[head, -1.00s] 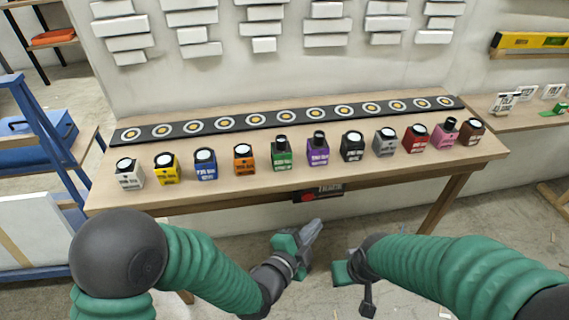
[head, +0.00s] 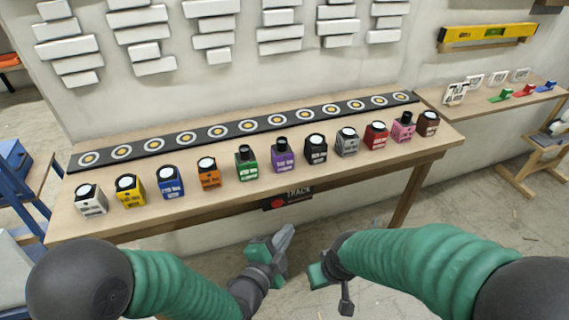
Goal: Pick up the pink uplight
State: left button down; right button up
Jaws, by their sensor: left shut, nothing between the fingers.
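The pink uplight (head: 402,129) is a small pink box with a dark round top. It stands upright near the right end of the wooden table (head: 240,203), between the red uplight (head: 376,136) and the brown uplight (head: 427,124). My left gripper (head: 286,236) is shut and empty, below and in front of the table's front edge, well to the left of the pink uplight. My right gripper (head: 316,277) is also low in front of the table, apart from the pink uplight; its fingers do not show clearly enough to judge.
Several other coloured uplights stand in a row, from white (head: 90,199) to grey (head: 347,142). Behind them lies a black strip with ringed discs (head: 249,126). White blocks (head: 280,32) are on the wall. A side shelf (head: 484,107) stands at the right.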

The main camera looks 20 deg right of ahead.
aim_at(403, 129)
jog(key=z, duration=1.35)
